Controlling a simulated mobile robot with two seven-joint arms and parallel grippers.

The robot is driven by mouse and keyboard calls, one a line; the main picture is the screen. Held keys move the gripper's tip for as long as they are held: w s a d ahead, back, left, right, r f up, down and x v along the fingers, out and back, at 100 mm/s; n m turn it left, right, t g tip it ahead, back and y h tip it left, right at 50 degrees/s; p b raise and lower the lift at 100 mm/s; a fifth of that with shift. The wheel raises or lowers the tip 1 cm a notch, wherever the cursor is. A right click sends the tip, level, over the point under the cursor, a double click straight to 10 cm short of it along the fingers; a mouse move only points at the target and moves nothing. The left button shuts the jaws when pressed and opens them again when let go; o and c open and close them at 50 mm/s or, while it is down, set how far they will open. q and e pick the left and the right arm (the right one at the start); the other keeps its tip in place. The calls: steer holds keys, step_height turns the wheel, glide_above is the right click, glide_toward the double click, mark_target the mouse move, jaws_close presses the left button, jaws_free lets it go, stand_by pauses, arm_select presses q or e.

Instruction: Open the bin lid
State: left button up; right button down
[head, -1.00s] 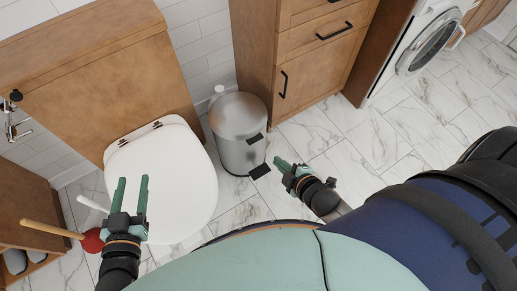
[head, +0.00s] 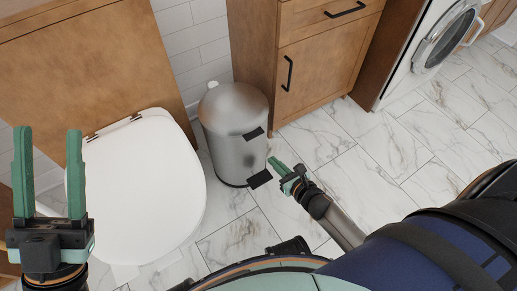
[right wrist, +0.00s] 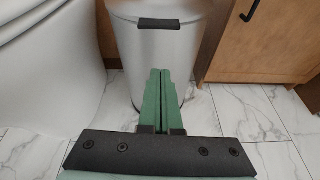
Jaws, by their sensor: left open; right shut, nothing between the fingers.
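The bin (head: 236,150) is a brushed metal cylinder with a domed lid (head: 233,105), which is down. A black tab (head: 254,134) sits below the lid's edge, and a black pedal (head: 259,179) juts out at the base. In the right wrist view the bin (right wrist: 163,60) stands straight ahead with its black tab (right wrist: 159,24) near the top. My right gripper (head: 276,165) is shut and empty, low beside the pedal; in the right wrist view its fingers (right wrist: 157,85) hide the pedal. My left gripper (head: 48,165) is open and empty, at the far left.
A white toilet (head: 140,185) stands left of the bin. A wooden cabinet (head: 325,65) with black handles is close behind on the right, and a washing machine (head: 435,45) is further right. The marble floor (head: 395,155) in front is clear.

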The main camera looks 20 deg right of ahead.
steer(key=shift+n, duration=0.4)
steer(key=b+x, duration=0.1)
steer(key=x, duration=0.2)
steer(key=b+x, duration=0.1)
steer(key=x, duration=0.2)
steer(key=b+x, duration=0.2)
steer(key=x, duration=0.2)
steer(key=shift+s+f, duration=0.15)
steer(key=shift+f, duration=0.15)
arm_select(q)
steer(key=shift+s+d+f+m+g+h+p, duration=0.1)
steer(key=shift+f+m+h+p, duration=0.1)
steer(key=shift+f, duration=0.3)
steer(key=shift+s+d+f+m+g+h+p, duration=0.1)
steer(key=shift+f+p, duration=0.1)
steer(key=shift+f, duration=0.25)
steer(key=shift+s+d+f+m+g+h+p, duration=0.1)
steer(key=shift+f+p, duration=0.1)
steer(key=shift+f, duration=0.3)
arm_select(e)
steer(key=shift+w+r, duration=0.15)
steer(key=shift+r, duration=0.9)
steer(key=shift+w+r, duration=0.15)
steer(key=shift+r, duration=0.9)
arm_select(q)
steer(key=shift+a, duration=0.1)
